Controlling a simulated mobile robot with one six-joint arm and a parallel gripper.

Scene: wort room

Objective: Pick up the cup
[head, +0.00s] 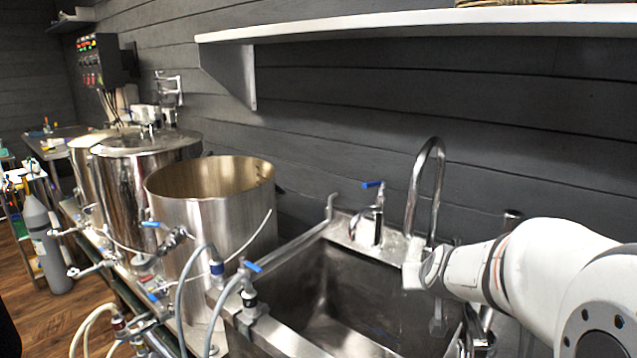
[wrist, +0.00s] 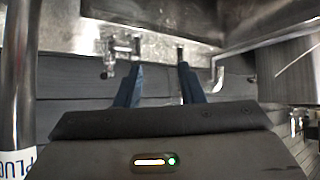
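I cannot make out a cup for certain in either view. A small dark cup-like shape (head: 512,217) shows behind my arm at the right of the sink in the head view, partly hidden, and I cannot tell what it is. My gripper (wrist: 158,66) shows in the wrist view with its two dark blue fingers apart and nothing between them. In the head view my white arm reaches in from the right over the sink, and its fingers are not clear there.
A steel sink (head: 325,330) lies below my arm. A tall curved faucet (head: 414,185) and a blue-handled tap (head: 376,205) stand at its back edge. An open steel pot (head: 205,235) stands left of the sink. A white shelf (head: 400,24) juts from the wall above.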

